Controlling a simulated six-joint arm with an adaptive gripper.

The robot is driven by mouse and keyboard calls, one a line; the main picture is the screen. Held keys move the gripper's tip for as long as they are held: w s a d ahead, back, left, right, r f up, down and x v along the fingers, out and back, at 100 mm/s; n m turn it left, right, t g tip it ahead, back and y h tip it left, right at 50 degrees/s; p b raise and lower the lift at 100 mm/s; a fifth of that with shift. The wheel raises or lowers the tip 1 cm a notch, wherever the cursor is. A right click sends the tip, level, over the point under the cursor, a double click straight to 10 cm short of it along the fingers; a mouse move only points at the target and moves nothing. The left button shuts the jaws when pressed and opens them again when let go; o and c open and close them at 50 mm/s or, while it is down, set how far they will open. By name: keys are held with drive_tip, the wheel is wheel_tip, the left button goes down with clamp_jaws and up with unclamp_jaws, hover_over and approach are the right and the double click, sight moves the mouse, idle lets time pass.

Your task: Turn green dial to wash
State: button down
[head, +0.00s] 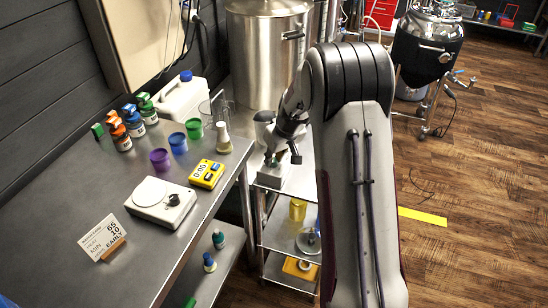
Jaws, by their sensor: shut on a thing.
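My gripper (283,155) is low over a small grey box (300,182) on the top shelf of the steel cart. Its fingers close around a small green part on top of the box, which looks like the green dial (271,160). Only a sliver of green shows; the fingers hide most of it. No wash mark or pointer can be read from here, so I cannot tell the dial's setting.
A steel table (95,190) on the left holds a white scale (160,205), a yellow timer (207,174), coloured cups, several bottles and a white jug (182,98). A large steel pot (262,50) stands behind the gripper. Open wooden floor lies right.

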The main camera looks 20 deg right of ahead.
idle(0.3)
drive_tip(key=c, duration=1.8)
unclamp_jaws()
drive_tip(key=shift+c, duration=0.2)
drive_tip(key=shift+r, duration=0.15)
drive_tip(key=v, duration=1.1)
drive_tip(key=shift+s+r, duration=0.25)
drive_tip(key=shift+r, duration=0.05)
